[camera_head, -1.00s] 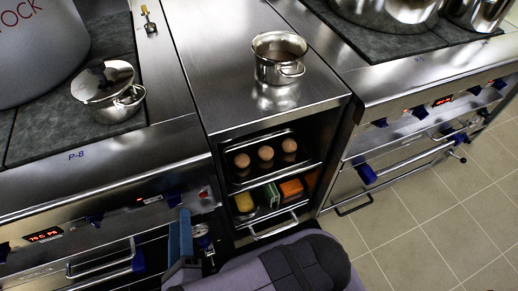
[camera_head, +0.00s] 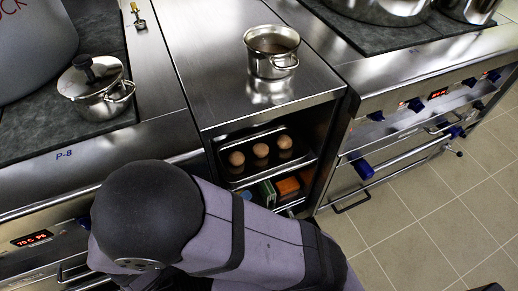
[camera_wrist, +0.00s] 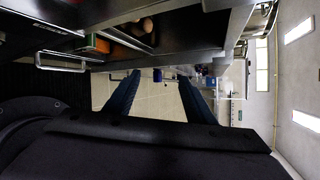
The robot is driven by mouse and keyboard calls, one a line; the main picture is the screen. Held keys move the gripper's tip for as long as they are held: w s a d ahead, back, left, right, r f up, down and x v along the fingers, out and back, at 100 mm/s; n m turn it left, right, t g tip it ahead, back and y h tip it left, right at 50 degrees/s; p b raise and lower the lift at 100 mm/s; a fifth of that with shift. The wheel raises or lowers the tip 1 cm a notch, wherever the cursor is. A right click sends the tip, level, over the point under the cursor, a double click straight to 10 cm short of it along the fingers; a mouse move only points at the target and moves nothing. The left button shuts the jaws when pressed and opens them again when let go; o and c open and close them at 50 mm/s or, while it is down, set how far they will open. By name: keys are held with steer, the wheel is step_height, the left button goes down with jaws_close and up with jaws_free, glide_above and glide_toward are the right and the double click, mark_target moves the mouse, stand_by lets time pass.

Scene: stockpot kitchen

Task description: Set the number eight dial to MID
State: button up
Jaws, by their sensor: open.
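The P-8 label (camera_head: 64,154) is on the front edge of the left stove (camera_head: 110,150) in the head view. A red-lit display (camera_head: 32,238) sits on the panel below it. A small blue part of a dial (camera_head: 84,222) shows at the edge of my arm. I cannot tell whether it is the number eight dial, and its setting is not readable. My arm covers the rest of that panel and hides my gripper in the head view. In the wrist view my gripper (camera_wrist: 158,78) has its two blue fingers apart, with nothing seen between them.
A cabinet (camera_head: 190,70) stands right of the left stove, with a small pot (camera_head: 271,55) on top and eggs (camera_head: 260,151) on an open shelf. A lidded pot (camera_head: 98,90) is on the left stove. Another stove (camera_head: 400,85) stands right; tiled floor (camera_head: 440,215) is clear.

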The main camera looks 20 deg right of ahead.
steer(key=s+d+f+m+g+y+b, duration=0.1)
steer(key=s+d+f+m+g+y, duration=0.2)
steer(key=m, duration=0.6)
steer(key=s+d+f+m+g+y+b, duration=0.1)
steer(key=d+f+m+g+y, duration=0.1)
steer(key=m+g, duration=0.5)
steer(key=w+d+f+m+t+y+b, duration=0.15)
steer(key=m+y, duration=0.25)
steer(key=m, duration=0.7)
steer(key=w+d+r+m+t+y, duration=0.1)
steer(key=w+m+t+y, duration=0.2)
steer(key=m, duration=0.8)
step_height(320, 180, up, 24)
steer(key=p, duration=2.4)
steer(key=shift+a+r+n+g+p, duration=0.15)
steer(key=shift+a+n+g+p, duration=0.15)
steer(key=shift+g+p, duration=0.1)
steer(key=shift+w, duration=0.1)
